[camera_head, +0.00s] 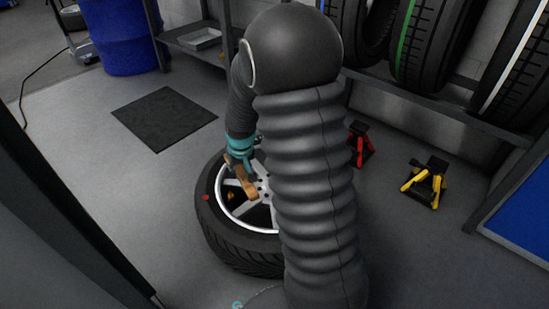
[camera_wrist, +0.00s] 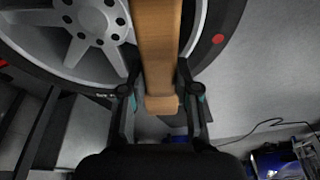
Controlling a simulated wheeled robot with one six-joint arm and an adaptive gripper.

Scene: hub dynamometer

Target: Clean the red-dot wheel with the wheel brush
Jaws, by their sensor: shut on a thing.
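The red-dot wheel (camera_head: 213,228) lies flat on the floor in the head view, with a black tyre, a silver spoked rim and a red dot on its sidewall at the left. It also fills the upper part of the wrist view (camera_wrist: 95,30). My gripper (camera_head: 240,155) is shut on the wooden handle of the wheel brush (camera_head: 246,185), over the rim. In the wrist view the handle of the brush (camera_wrist: 158,50) runs up between the fingers of my gripper (camera_wrist: 160,95). The brush's bristle end is hidden, and I cannot tell whether it touches the wheel.
A red jack stand (camera_head: 360,143) and a yellow jack stand (camera_head: 427,181) stand on the floor to the right. A tyre rack (camera_head: 440,108) is behind them. A dark mat (camera_head: 164,120) and blue drum (camera_head: 117,35) are at the back left. The floor left of the wheel is clear.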

